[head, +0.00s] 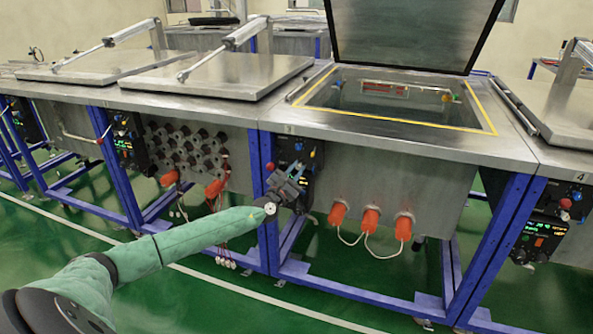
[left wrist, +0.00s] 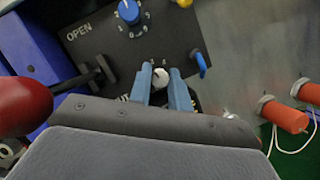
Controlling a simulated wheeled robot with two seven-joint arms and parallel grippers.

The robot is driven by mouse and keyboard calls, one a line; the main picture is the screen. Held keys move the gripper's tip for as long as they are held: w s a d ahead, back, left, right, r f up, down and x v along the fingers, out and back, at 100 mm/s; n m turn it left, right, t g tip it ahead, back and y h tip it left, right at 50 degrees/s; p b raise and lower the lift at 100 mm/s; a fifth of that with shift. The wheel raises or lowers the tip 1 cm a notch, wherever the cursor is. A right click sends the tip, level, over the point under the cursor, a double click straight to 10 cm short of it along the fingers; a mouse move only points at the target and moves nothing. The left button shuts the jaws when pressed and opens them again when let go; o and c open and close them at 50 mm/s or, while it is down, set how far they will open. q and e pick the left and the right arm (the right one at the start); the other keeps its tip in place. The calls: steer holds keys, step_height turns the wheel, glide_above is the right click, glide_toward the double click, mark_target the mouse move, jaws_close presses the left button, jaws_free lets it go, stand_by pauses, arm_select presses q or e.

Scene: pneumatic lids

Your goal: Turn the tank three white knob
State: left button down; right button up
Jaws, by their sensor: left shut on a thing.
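The control panel of tank three (head: 294,150) is a black box on the blue frame under the tank marked 3. My left gripper (head: 290,183) is at this panel in the head view and covers its lower part. In the left wrist view the white knob (left wrist: 160,78) sits between the two blue-grey fingertips of my left gripper (left wrist: 161,84), which is shut on it. A dial marked with small numbers surrounds the knob. A blue knob (left wrist: 129,11) is above it, beside the word OPEN. My right gripper is not in view.
Tank three's lid (head: 405,35) stands raised over its open basin. Orange fittings with white cables (head: 370,218) stick out right of the panel.

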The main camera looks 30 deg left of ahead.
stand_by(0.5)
arm_select(q)
steer(key=c, duration=1.3)
jaws_free()
steer(key=shift+s, duration=0.1)
steer(key=v, duration=0.7)
steer(key=shift+s+f+b, duration=0.15)
steer(key=shift+s+b, duration=0.15)
steer(key=shift+a, duration=0.1)
